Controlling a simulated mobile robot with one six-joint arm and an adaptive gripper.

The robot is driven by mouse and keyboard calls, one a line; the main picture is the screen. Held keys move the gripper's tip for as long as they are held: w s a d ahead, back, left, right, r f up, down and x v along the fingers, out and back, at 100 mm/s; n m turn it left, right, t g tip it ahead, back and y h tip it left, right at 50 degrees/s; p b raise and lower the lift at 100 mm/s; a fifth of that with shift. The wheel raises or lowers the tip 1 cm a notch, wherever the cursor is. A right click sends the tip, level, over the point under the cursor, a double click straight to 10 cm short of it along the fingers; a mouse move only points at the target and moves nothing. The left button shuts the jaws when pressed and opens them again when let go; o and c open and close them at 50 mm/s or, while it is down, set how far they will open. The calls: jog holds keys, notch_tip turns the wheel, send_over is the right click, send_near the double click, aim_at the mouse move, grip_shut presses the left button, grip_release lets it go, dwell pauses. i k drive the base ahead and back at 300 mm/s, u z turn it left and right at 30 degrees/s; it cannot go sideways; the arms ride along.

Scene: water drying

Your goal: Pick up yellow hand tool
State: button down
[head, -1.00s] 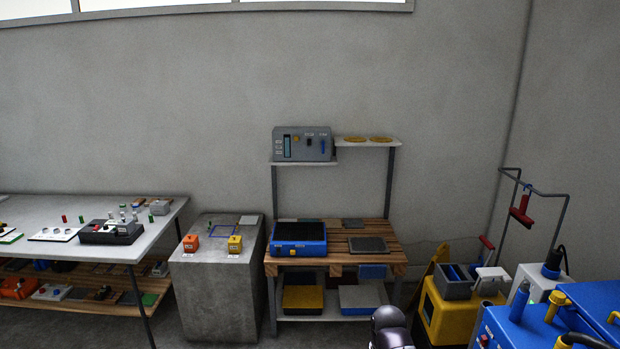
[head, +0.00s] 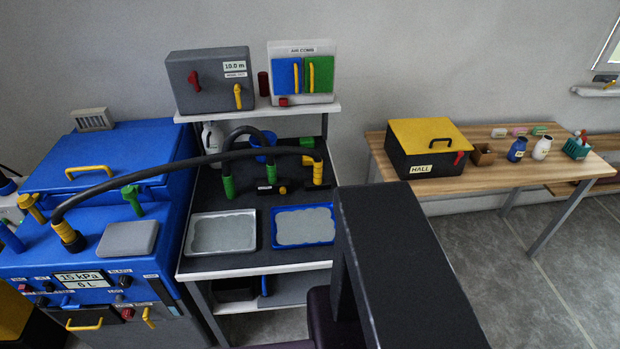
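A yellow upright fitting (head: 318,172) stands at the back right of the dark bench (head: 262,198) in the head view. It looks like the yellow hand tool, but I cannot be sure. The long black hose (head: 190,163) seems to reach its top. Two green fittings, one at the left (head: 228,186) and one in the middle (head: 271,174), stand beside it, with a shorter black hose arching between them. My dark arm crosses the bench's right front. My gripper is not visible, so its state and hold are hidden.
A blue machine (head: 110,160) stands left of the bench. A grey tray (head: 221,214) and a blue-rimmed tray (head: 332,210) lie at the bench front. A shelf (head: 265,108) overhangs the back. A wooden table (head: 480,180) stands right, with open floor before it.

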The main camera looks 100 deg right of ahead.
aim_at(318, 183)
jog(key=u, duration=0.2)
jog(key=k, duration=0.5)
jog(key=z, duration=2.25)
jog(key=k, duration=0.2)
jog(key=z, duration=2.2)
